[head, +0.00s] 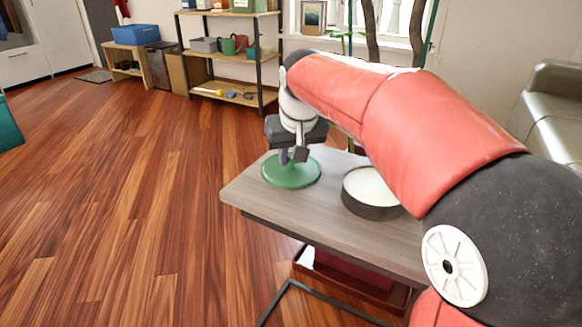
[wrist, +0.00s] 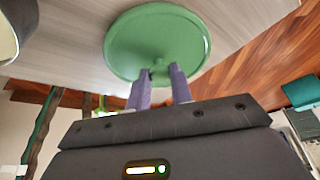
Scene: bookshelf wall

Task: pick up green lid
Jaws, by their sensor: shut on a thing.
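The green lid (head: 291,172) is a round, flat disc with a raised rim, at the left end of the grey tabletop (head: 335,222) in the head view. My gripper (head: 292,157) points down at the lid. Its purple fingers (wrist: 161,82) are shut on the lid's knob, which they partly hide. I cannot tell whether the lid touches the table or hangs just above it.
A round black tin with a pale top (head: 370,192) stands right of the lid, under my arm. A shelf with watering cans (head: 232,44) and a blue box (head: 135,34) are at the back. A grey sofa (head: 552,105) is at right. Wooden floor is free at left.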

